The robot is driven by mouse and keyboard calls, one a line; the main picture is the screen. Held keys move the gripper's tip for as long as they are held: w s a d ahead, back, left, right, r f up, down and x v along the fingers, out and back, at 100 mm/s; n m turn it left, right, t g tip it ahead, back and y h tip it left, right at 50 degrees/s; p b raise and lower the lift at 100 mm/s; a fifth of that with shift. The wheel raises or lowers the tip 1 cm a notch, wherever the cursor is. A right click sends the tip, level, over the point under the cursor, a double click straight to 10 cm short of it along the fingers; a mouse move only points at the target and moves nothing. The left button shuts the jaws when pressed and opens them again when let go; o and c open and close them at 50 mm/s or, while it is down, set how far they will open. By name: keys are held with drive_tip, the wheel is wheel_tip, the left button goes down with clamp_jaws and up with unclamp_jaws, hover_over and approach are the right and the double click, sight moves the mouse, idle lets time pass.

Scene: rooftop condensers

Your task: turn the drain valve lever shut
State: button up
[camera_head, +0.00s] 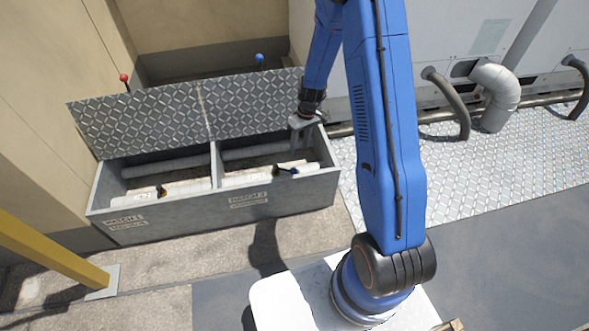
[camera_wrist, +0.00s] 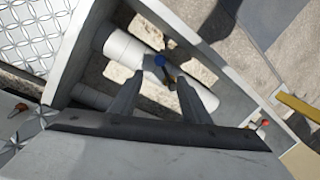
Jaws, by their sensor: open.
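A grey two-compartment box stands against the wall, its rim (camera_head: 215,205) facing me. In its right compartment a white pipe (camera_head: 238,180) carries a valve with a dark lever and blue end (camera_head: 287,170). In the wrist view the blue end (camera_wrist: 160,60) and dark lever (camera_wrist: 170,80) lie on the white pipe (camera_wrist: 125,47). My gripper (camera_head: 301,143) reaches down into the right compartment. Its fingers (camera_wrist: 161,77) are apart and empty in the wrist view, with the lever showing between and beyond them. I cannot tell whether they touch it.
Two diamond-plate lids (camera_head: 140,120) stand open at the back of the box. A red knob (camera_head: 124,78) and a blue knob (camera_head: 259,58) show above them. A divider (camera_head: 215,165) separates the left compartment, which has another dark valve (camera_head: 161,191). A yellow post (camera_head: 50,255) stands left.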

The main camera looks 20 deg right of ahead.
sight(294, 170)
drive_tip(key=f, duration=0.4)
drive_tip(key=a+f, duration=0.1)
drive_tip(key=f, duration=0.4)
drive_tip(key=s+a+f, duration=0.1)
drive_tip(key=f, duration=0.3)
drive_tip(key=shift+a+f, duration=0.2)
clamp_jaws()
